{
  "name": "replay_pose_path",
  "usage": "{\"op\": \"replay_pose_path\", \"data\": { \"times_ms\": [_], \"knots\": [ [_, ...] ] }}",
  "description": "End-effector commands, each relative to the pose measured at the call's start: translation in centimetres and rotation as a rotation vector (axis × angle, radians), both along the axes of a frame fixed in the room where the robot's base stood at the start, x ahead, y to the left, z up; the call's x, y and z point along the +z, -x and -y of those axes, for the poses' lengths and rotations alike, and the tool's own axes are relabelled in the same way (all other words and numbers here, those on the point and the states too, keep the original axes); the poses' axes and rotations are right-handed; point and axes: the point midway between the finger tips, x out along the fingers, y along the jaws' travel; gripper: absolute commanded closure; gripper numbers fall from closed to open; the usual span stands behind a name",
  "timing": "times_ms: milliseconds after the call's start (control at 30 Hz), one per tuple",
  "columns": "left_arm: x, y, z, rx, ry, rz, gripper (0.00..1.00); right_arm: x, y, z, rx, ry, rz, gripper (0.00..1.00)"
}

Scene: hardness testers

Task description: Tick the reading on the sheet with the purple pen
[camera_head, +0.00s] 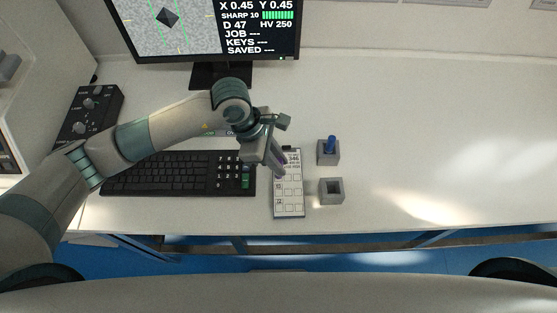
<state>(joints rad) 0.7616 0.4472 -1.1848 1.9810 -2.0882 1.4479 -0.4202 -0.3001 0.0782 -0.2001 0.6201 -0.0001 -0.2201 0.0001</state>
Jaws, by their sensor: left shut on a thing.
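The sheet (289,202) is a white clipboard-like page with printed boxes and a number at its top, flat on the table right of the keyboard. My left gripper (278,168) reaches down over its upper left part. It is shut on the purple pen, of which only a little purple shows at the fingers. The pen's tip is mostly hidden, so I cannot tell if it touches the sheet. My right gripper is not in view.
A grey holder with a blue pen (331,144) stands right of the sheet. An empty grey square holder (331,199) stands in front of it. A black keyboard (160,175), a control box (84,117) and a monitor (205,30) are at the left and back. The right side is clear.

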Motion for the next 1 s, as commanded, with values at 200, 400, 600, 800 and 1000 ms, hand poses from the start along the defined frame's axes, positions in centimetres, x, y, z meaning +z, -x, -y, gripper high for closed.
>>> {"op": "replay_pose_path", "data": {
  "times_ms": [200, 400, 600, 800, 1000],
  "knots": [
    [-0.06, -0.01, 0.04, 0.000, 0.000, 0.000, 1.00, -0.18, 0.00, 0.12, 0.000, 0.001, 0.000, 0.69],
    [-0.16, -0.08, 0.10, 0.000, 0.000, 0.000, 1.00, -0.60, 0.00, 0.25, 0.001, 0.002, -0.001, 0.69],
    [-0.18, -0.13, 0.16, 0.000, 0.000, 0.000, 1.00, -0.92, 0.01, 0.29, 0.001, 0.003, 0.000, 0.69],
    [-0.14, -0.13, 0.17, 0.000, 0.000, 0.000, 1.00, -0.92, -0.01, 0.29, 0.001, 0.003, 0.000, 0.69],
    [-0.15, -0.12, 0.17, 0.000, 0.000, 0.000, 1.00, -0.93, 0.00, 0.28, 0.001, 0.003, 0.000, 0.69]
  ]
}}
